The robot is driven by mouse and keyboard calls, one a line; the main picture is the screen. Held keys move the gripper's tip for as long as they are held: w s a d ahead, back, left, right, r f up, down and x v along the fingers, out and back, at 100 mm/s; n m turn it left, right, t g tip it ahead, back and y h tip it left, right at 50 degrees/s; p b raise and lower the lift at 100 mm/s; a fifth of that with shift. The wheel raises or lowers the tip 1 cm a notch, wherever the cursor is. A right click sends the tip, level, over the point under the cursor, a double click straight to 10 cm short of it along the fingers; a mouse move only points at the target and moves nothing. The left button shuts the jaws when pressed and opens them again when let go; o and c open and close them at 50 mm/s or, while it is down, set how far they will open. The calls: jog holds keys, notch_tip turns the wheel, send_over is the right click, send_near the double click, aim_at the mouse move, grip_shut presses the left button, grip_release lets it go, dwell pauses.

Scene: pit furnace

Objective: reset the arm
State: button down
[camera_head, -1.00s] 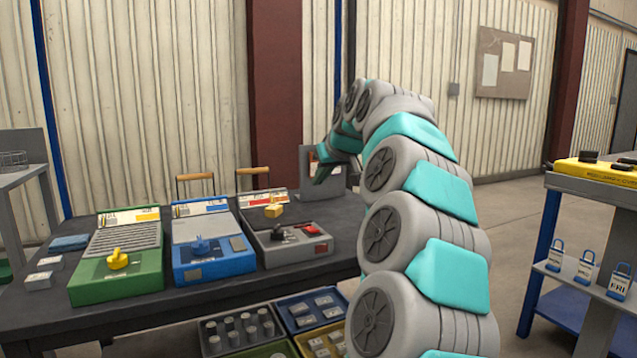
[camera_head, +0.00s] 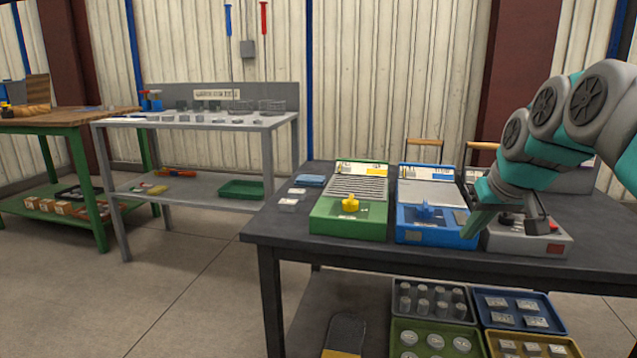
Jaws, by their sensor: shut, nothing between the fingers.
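My arm, grey with teal covers, enters at the right edge and bends down over the right part of the dark table (camera_head: 375,257). My gripper (camera_head: 527,218) is small and dark at the arm's end. It is shut and empty, in front of the grey box (camera_head: 548,240) and partly overlapping it in view. The teal end cover also hides part of that box. The blue box (camera_head: 437,232) with a blue knob is just left of the arm. The green box (camera_head: 338,226) with a yellow knob is farther left.
Trays of metal parts (camera_head: 433,298) sit below the table. A grey workbench (camera_head: 186,121) with wire baskets stands at back left, beside a wooden-topped green bench (camera_head: 62,122). Open floor (camera_head: 190,270) lies at front left.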

jog(key=s+a+f+g, duration=0.2)
jog(key=s+a+f, duration=0.4)
jog(key=s+a, duration=0.1)
jog(key=s+a+f+g, duration=0.3)
jog(key=s+f, duration=0.5)
jog(key=s, duration=0.5)
jog(key=s+a+f+g, duration=0.2)
jog(key=s+f, duration=0.6)
jog(key=s, duration=0.5)
jog(key=shift+s+a+g+h, duration=0.15)
jog(key=shift+a+g+h, duration=0.25)
jog(key=shift+a, duration=0.15)
